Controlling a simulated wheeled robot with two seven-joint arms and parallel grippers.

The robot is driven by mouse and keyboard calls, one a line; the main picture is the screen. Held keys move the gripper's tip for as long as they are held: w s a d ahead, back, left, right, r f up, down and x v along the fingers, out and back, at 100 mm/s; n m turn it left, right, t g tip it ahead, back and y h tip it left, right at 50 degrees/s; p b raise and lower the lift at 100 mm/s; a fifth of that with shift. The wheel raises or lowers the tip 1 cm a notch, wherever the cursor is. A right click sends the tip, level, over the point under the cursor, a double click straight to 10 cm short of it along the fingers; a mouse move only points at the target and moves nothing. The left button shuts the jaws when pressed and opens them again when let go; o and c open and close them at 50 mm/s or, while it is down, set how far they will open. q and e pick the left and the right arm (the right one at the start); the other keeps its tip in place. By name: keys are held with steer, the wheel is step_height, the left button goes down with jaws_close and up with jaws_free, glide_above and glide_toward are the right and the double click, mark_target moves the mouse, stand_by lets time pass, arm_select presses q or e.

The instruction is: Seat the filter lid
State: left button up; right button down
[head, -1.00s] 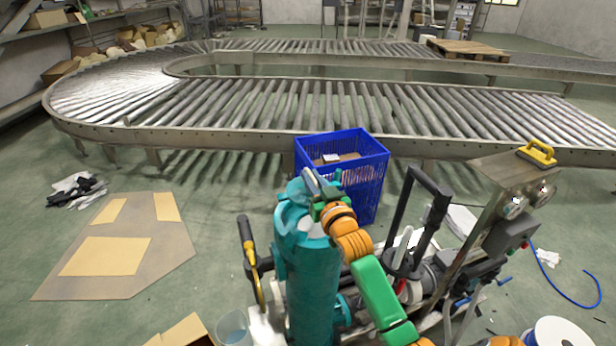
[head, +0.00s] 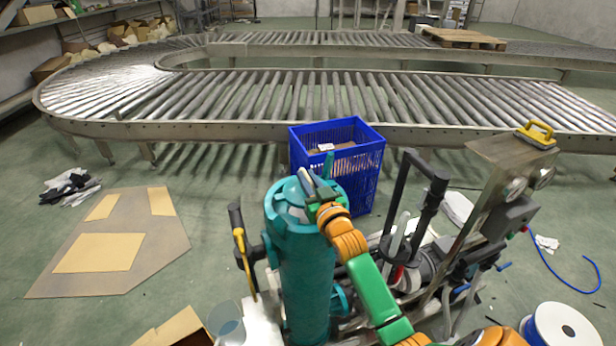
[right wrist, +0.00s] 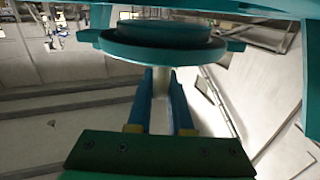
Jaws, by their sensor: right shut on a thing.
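The teal filter housing (head: 306,272) stands upright at the lower middle of the head view. The teal lid (head: 288,194) is at its top, with a pale curved handle (head: 306,183) on it. My right gripper (head: 318,196) reaches over the lid from the right and is shut on the handle. In the right wrist view the fingers (right wrist: 160,90) close on a pale strip below the round stepped lid (right wrist: 165,42). I cannot tell whether the lid sits fully down on the housing. My left gripper is not in view.
A blue crate (head: 367,172) stands behind the housing, before the roller conveyor (head: 240,131). A black-handled frame (head: 396,190) and a metal panel with a yellow-handled tool (head: 536,135) stand to the right. An open cardboard box (head: 172,328) is at lower left.

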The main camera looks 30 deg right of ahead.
steer(key=shift+a, duration=0.1)
steer(key=shift+p, duration=0.65)
stand_by(1.1)
steer(key=shift+f+b, duration=2.3)
steer(key=shift+f, duration=0.55)
steer(key=c, duration=0.8)
jaws_free()
steer(key=shift+s, duration=0.1)
steer(key=shift+o, duration=0.2)
steer(key=v, duration=0.7)
steer(key=shift+s, duration=0.15)
